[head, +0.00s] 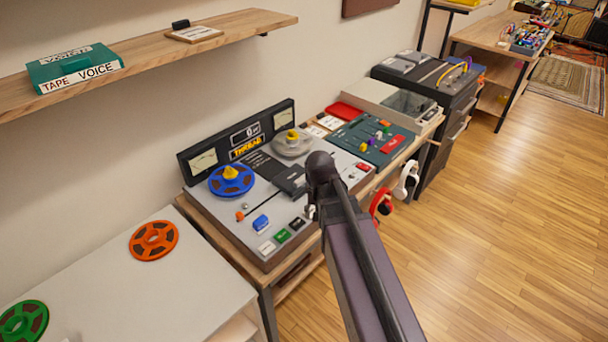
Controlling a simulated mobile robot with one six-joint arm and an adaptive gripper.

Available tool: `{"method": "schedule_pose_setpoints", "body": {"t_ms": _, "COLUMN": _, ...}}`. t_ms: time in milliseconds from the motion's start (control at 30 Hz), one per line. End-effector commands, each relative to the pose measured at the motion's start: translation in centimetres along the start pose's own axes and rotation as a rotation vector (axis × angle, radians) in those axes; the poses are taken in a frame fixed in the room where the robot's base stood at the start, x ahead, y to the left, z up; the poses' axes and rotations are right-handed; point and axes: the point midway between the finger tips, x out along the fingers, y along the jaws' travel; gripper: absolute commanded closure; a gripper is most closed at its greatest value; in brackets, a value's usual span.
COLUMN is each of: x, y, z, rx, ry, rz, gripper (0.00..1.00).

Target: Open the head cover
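The reel-to-reel tape machine (215,211) sits on a wooden bench. It carries a blue reel (231,181) on the left and a grey reel (292,143) at the right. A dark block between the reels, which looks like the head cover (290,180), lies flat on the deck and seems shut. My dark arm reaches in from the bottom, and its rounded joint hangs just right of the cover. My gripper's fingers do not show; the arm may hide them. The arm also hides part of the deck's right front.
A green control box (373,139) stands right of the machine. A shelf (150,58) hangs above on the left. A pale table (100,275) with orange (154,240) and green reels (22,321) is at left. Headphones (406,180) hang at the bench front. The wooden floor (500,230) is clear.

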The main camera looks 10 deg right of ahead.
Motion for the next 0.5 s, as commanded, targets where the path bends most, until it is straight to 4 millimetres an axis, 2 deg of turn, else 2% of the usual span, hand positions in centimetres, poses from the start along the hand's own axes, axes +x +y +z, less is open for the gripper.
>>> {"method": "schedule_pose_setpoints", "body": {"t_ms": 33, "x": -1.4, "y": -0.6, "z": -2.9, "rx": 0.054, "ry": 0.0, "rz": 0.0, "gripper": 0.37}}
{"method": "schedule_pose_setpoints", "body": {"t_ms": 300, "x": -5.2, "y": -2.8, "z": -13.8, "rx": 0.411, "ry": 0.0, "rz": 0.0, "gripper": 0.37}}
{"method": "schedule_pose_setpoints", "body": {"t_ms": 400, "x": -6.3, "y": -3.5, "z": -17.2, "rx": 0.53, "ry": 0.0, "rz": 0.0, "gripper": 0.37}}
{"method": "schedule_pose_setpoints", "body": {"t_ms": 500, "x": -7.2, "y": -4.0, "z": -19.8, "rx": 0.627, "ry": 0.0, "rz": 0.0, "gripper": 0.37}}
